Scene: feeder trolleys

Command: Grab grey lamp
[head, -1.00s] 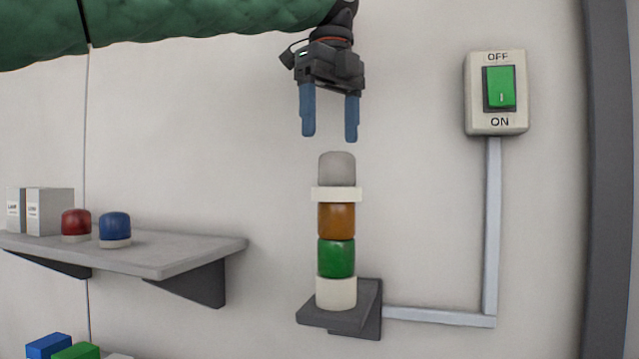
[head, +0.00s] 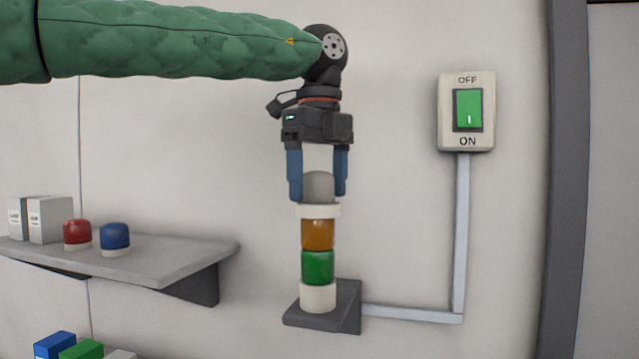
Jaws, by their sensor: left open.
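The grey lamp (head: 319,187) is the dome at the top of a stack on a small dark wall bracket (head: 346,306). It sits on a white collar (head: 318,211), above an orange section (head: 318,234), a green section (head: 317,267) and a white base (head: 318,297). My left gripper (head: 318,190) points straight down from above. Its two blue fingers are open, one on each side of the grey lamp. I cannot tell whether either finger touches it. My right gripper is not in view.
A grey shelf (head: 190,255) at the left holds a red lamp (head: 77,233), a blue lamp (head: 115,237) and two small boxes (head: 47,219). A wall switch (head: 467,111) with a conduit (head: 461,235) is at the right. Coloured blocks (head: 56,344) show at the lower left.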

